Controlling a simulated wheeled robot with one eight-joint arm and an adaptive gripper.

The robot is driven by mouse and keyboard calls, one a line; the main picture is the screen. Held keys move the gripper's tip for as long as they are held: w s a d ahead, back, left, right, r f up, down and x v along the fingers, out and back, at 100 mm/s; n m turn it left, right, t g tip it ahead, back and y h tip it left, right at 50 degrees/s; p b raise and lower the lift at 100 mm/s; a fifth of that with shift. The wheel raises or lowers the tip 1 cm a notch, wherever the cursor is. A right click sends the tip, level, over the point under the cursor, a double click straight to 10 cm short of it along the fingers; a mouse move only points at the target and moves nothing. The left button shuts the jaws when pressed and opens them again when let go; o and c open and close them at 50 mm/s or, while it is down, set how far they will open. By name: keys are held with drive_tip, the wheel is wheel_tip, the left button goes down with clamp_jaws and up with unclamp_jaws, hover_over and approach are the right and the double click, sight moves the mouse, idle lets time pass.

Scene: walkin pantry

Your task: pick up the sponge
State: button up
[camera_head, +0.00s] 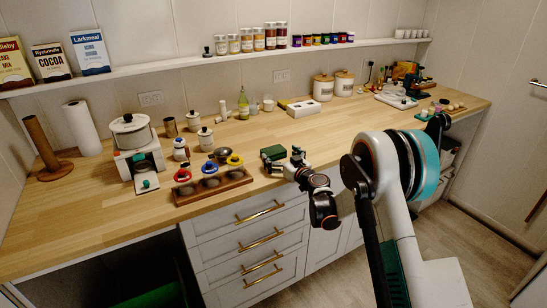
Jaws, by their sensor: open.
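A small dark green block that looks like the sponge (274,151) lies on the wooden counter (330,128) near its front edge, in the middle of the head view. My gripper (283,160) is just in front of it and to its right, over the counter's front edge. Its fingers are spread open, one towards the left and one towards the back. Nothing shows between them. The lower part of the block is partly hidden by the gripper, and I cannot tell whether they touch.
A wooden tray (246,178) with red, blue and yellow items sits close left of the gripper. A scale with a pot (131,130), jars and a green bottle (243,104) stand further back. Drawers (250,232) are below. The counter behind the sponge is mostly clear.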

drive_tip(key=shift+x, duration=1.2)
drive_tip(key=c, duration=0.7)
drive_tip(key=shift+b, duration=0.4)
